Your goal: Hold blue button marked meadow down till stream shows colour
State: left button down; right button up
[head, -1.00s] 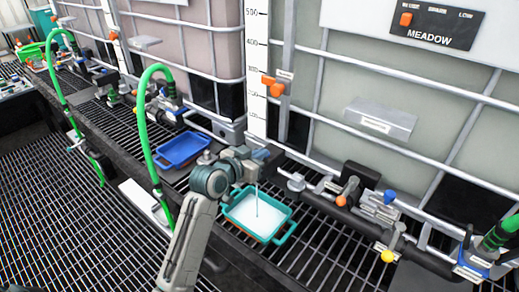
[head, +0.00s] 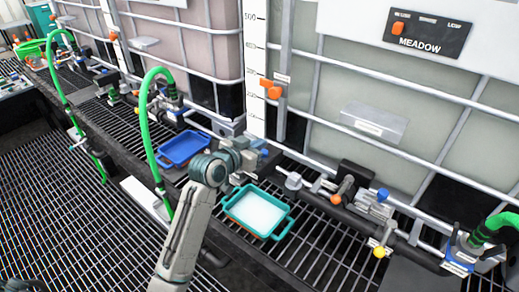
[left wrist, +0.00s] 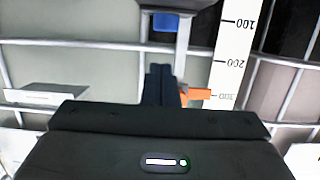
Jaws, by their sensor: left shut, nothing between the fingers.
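A small blue block, probably the button (head: 264,152), shows just beyond my left gripper (head: 256,160) in the head view. In the left wrist view the blue block (left wrist: 166,22) sits on a grey post, apart from the shut dark fingers (left wrist: 160,85). My left gripper is empty. Any label on the block is not legible. A teal tray (head: 284,226) with a white inside lies below the gripper, and no stream shows falling into it. A black panel reading MEADOW (head: 428,33) is on the right tank, with an orange tab at its left. My right gripper is out of view.
An orange pointer (head: 270,88) is on the white level scale (head: 256,60). A blue tray (head: 185,148) and green hose (head: 148,120) are to the left. A pipe with valves, a blue knob (head: 382,195) and a yellow knob (head: 379,252) runs along the right grating.

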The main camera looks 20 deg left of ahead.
pick_arm(q)
jog(key=b+v, duration=0.2)
jog(key=v, duration=0.7)
jog(key=shift+s+a, duration=0.15)
jog(key=shift+s, duration=0.2)
jog(key=shift+r, duration=0.15)
